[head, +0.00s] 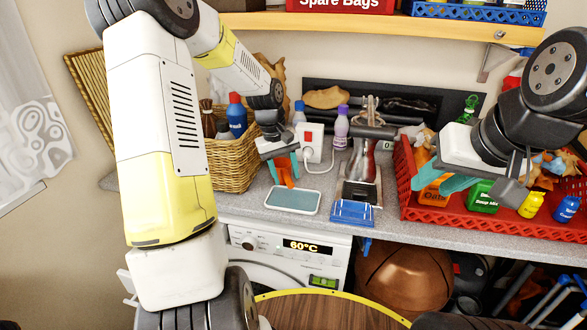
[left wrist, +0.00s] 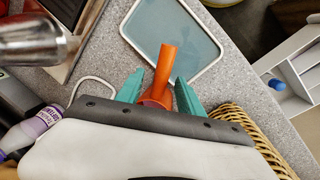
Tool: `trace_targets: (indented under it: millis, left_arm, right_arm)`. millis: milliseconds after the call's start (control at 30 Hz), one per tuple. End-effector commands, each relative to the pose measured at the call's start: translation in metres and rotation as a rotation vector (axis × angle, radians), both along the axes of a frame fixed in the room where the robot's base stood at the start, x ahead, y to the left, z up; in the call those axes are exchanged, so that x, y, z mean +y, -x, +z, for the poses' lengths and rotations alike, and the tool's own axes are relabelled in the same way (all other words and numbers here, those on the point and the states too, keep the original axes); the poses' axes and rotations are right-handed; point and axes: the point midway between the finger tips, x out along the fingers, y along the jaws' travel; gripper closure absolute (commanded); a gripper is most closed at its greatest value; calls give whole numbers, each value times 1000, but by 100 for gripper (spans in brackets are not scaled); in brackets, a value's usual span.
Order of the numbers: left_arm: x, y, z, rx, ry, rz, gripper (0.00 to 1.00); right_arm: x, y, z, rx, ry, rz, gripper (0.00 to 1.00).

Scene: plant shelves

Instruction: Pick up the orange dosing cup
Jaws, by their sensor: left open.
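The orange dosing cup (head: 287,181) is on the grey counter just behind the blue-grey tray in the head view. In the left wrist view the orange cup (left wrist: 166,64) shows as a narrow tube-like part reaching over the tray's edge, with a wider part close to my gripper. My left gripper (head: 284,164) is open, with its teal fingers on either side of the cup. In the left wrist view the fingers (left wrist: 160,91) flank the orange part, with gaps visible. My right gripper (head: 443,181) looks open and hangs over the red crate, apart from the cup.
The blue-grey tray (head: 292,201) lies in front of the cup. A wicker basket (head: 232,165) stands left, and a white socket box (head: 311,143) with a cable behind. A silver-and-red appliance (head: 361,165) and blue stand (head: 352,213) are right.

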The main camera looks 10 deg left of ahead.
Motion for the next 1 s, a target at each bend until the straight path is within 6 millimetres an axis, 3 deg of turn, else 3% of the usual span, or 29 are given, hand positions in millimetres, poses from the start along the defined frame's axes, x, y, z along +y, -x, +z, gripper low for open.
trace_targets:
  millis: [100,333,567,1000]
  left_arm:
    - [-2,0,-9,1,0,-1,56]
    - [-2,-1,-10,0,0,-1,56]
    - [-2,-1,-10,0,0,-1,100]
    - [-2,-1,-10,0,0,-1,100]
  right_arm:
    - [0,0,0,0,0,0,64]
    - [0,0,0,0,0,0,64]
    - [0,0,0,0,0,0,64]
    - [0,0,0,0,0,0,64]
